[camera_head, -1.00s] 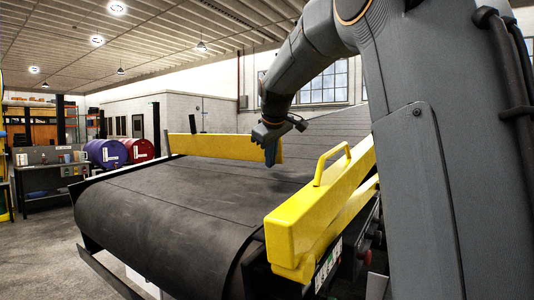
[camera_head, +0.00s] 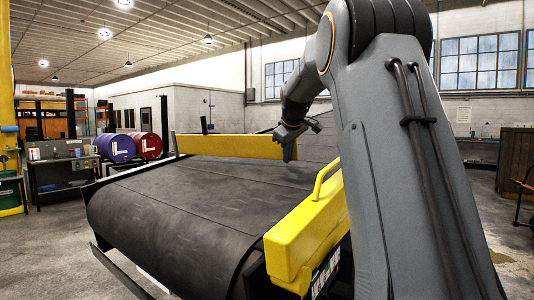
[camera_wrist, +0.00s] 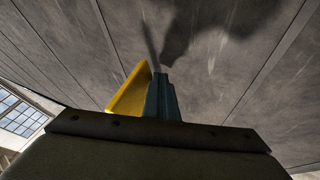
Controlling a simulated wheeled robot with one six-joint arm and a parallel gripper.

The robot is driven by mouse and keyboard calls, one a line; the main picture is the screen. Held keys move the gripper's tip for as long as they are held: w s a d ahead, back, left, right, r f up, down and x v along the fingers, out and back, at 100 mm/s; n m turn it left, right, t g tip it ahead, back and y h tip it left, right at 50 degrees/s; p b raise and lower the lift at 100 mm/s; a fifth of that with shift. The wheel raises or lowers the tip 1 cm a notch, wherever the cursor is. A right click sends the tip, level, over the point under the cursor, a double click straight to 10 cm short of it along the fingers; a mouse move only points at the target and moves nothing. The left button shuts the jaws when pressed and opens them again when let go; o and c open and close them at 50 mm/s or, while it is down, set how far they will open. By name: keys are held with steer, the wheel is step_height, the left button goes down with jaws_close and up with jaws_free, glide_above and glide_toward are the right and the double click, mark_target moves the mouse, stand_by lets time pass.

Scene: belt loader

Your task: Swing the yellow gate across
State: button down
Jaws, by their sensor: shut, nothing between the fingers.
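A long yellow gate bar (camera_head: 230,146) stands on edge over the far side of the dark belt, running from the far left edge towards the middle. My gripper (camera_head: 288,152) is at its right end, pointing down, with its fingers shut and empty. In the wrist view the fingers (camera_wrist: 161,96) are together, with the yellow bar (camera_wrist: 130,92) just left of them. I cannot tell whether they touch. A second yellow bar with a loop handle (camera_head: 305,235) lies along the belt's near right side, partly hidden by my arm.
The wide dark belt (camera_head: 180,205) fills the middle and is clear of loads. A workbench (camera_head: 62,170) and blue (camera_head: 116,148) and red (camera_head: 147,146) drums stand at the left back. A wooden cabinet (camera_head: 515,160) is at the right. Floor is open at left.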

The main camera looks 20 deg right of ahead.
steer(key=w+d+p, duration=0.1)
steer(key=d, duration=0.1)
steer(key=w+d+r+p, duration=0.1)
steer(key=w+d, duration=0.1)
steer(key=w+d+p, duration=0.1)
steer(key=d+p, duration=0.1)
steer(key=d, duration=0.1)
steer(key=shift+w+r, duration=0.2)
steer(key=shift+w+d+f, duration=0.1)
steer(key=shift+w+d, duration=0.15)
steer(key=shift+w, duration=0.25)
steer(key=shift+s, duration=0.15)
